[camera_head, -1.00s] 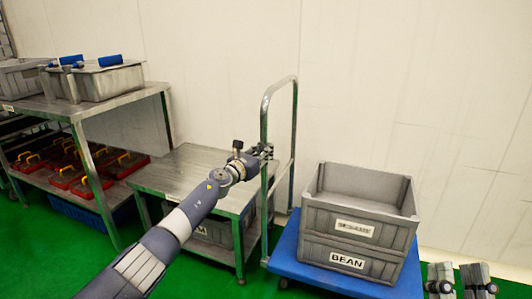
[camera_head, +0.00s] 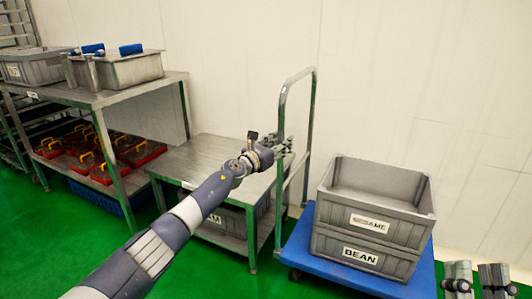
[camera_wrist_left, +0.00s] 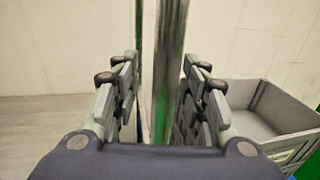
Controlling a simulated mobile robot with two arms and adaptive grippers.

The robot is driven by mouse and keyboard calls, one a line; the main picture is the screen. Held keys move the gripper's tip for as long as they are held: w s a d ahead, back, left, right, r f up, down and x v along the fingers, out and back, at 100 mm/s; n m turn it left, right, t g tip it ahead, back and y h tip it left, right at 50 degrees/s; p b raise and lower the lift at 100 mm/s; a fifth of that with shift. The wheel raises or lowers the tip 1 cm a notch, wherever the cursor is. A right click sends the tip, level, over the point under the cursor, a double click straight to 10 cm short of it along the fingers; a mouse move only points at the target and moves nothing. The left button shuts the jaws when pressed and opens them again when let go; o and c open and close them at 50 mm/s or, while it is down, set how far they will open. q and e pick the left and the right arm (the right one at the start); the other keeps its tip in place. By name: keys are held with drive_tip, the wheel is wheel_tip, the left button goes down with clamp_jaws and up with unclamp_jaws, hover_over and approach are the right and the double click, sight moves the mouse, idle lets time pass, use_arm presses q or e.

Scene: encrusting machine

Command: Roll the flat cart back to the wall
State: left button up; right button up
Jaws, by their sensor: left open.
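The flat cart has a blue deck (camera_head: 330,277) and a tall metal push handle (camera_head: 282,130) at its left end. Two stacked grey crates stand on the deck, the lower one (camera_head: 365,257) labelled BEAN. My left gripper (camera_head: 284,147) is at the handle's near post, partway up. In the left wrist view the post (camera_wrist_left: 168,75) stands between its two open fingers, with a visible gap on each side. My right gripper (camera_head: 477,277) shows only its spread fingers at the lower right, apart from the cart. The cart's wheels are mostly hidden.
A low metal table (camera_head: 195,160) stands left of the cart, close to the handle. A taller metal table (camera_head: 100,95) with grey bins is further left, red crates (camera_head: 90,165) beneath it. The white wall (camera_head: 400,80) is behind. Green floor (camera_head: 215,275) is clear in front.

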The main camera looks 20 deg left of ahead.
use_arm(q)
drive_tip(key=s+a, duration=0.2)
drive_tip(key=s, duration=0.9)
drive_tip(key=shift+s+a+f, duration=0.15)
idle(0.7)
